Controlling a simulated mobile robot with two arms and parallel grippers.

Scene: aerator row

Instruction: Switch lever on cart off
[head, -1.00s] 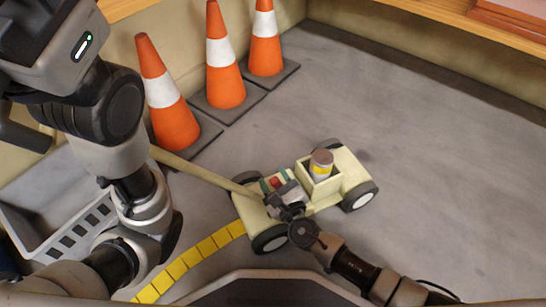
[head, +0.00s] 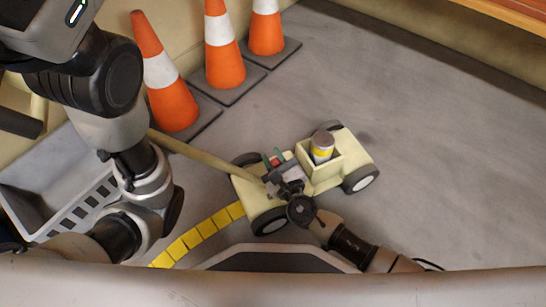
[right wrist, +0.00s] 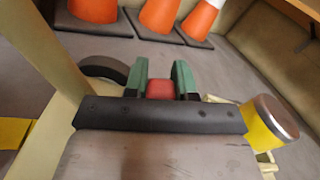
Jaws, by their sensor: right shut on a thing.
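The cream cart (head: 352,165) with dark wheels stands on the grey floor in the middle of the head view. My right gripper (head: 272,160) reaches over the cart's left part. Its two green fingertips are shut on a small red piece, seemingly the lever (right wrist: 161,89), which shows between them in the right wrist view. The lever's base and its on or off position are hidden by the gripper. My left arm shows at the left of the head view, but its gripper is not seen.
A yellow jar with a brown lid (head: 322,147) sits in the cart's box. A cream pole (head: 205,159) slants from the cart to the upper left. Orange cones (head: 172,105) line the wall. A grey crate (head: 45,190) lies left. The right floor is clear.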

